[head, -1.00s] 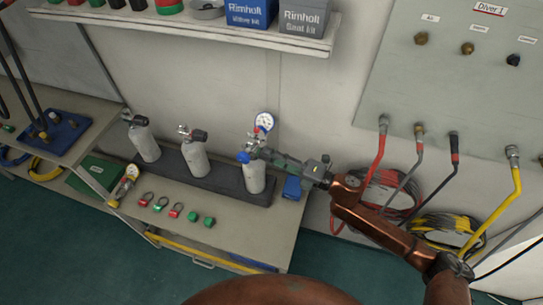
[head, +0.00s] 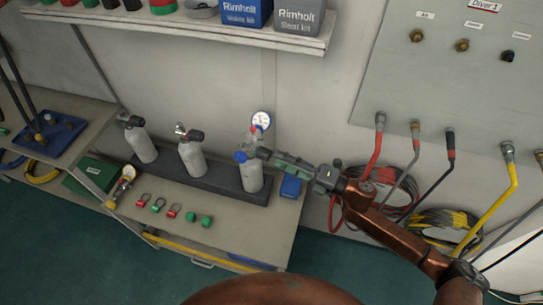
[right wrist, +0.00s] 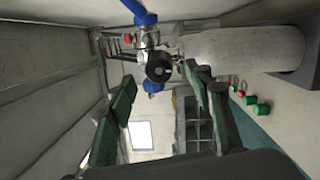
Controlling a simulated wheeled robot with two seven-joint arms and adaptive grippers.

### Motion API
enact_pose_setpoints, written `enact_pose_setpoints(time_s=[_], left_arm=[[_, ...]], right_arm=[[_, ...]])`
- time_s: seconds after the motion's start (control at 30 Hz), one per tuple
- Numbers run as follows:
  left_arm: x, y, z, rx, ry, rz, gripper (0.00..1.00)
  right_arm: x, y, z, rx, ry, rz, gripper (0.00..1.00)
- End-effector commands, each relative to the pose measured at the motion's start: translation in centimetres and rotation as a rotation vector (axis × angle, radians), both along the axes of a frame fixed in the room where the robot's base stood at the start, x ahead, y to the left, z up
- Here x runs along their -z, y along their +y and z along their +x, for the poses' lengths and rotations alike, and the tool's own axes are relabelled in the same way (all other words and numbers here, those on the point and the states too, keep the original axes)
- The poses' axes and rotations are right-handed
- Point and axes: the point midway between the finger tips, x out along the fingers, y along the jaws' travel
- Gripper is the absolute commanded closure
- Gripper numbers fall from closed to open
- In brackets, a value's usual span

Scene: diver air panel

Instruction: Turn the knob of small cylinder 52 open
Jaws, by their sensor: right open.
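Three small grey cylinders stand in a dark rack (head: 222,184) on the bench; I cannot read a number on any. The right-hand cylinder (head: 252,177) carries a round white gauge (head: 261,120), a blue part (head: 240,156) and a black knob (head: 264,153) on its right side. My right gripper (head: 277,158) is open and empty, just right of this knob. In the right wrist view the cylinder (right wrist: 235,50) lies sideways, and the knob (right wrist: 158,66) faces me between and just beyond the open fingertips (right wrist: 160,80). My left gripper is not in view.
The middle cylinder (head: 191,157) and left cylinder (head: 142,144) stand close by. Several red and green rings and caps (head: 174,211) lie in front of the rack. A blue item (head: 291,186) lies under my gripper. Hoses hang from the panel (head: 455,80); a shelf (head: 200,35) juts out above.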

Motion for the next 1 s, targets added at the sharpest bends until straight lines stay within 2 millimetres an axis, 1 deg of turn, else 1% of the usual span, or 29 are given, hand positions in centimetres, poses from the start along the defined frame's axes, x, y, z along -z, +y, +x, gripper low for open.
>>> enact_pose_setpoints(time_s=[0.03, 0.2, 0.3, 0.4, 0.53, 1.0], left_arm=[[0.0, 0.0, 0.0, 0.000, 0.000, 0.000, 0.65], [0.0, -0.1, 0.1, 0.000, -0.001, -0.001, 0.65], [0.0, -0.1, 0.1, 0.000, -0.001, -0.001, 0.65], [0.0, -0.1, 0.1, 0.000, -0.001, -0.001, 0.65], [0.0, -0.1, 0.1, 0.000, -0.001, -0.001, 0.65], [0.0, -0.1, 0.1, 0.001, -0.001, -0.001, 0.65]], right_arm=[[0.2, -1.1, -0.5, 0.003, 0.003, -0.001, 0.53], [0.3, -4.0, -2.0, 0.002, 0.002, -0.002, 0.53], [0.3, -5.1, -2.6, 0.002, 0.002, -0.001, 0.53], [0.3, -5.8, -3.0, 0.001, 0.000, -0.001, 0.53], [0.3, -6.2, -3.2, 0.000, 0.000, 0.000, 0.53], [0.3, -6.2, -3.2, 0.000, 0.000, 0.000, 0.53]])
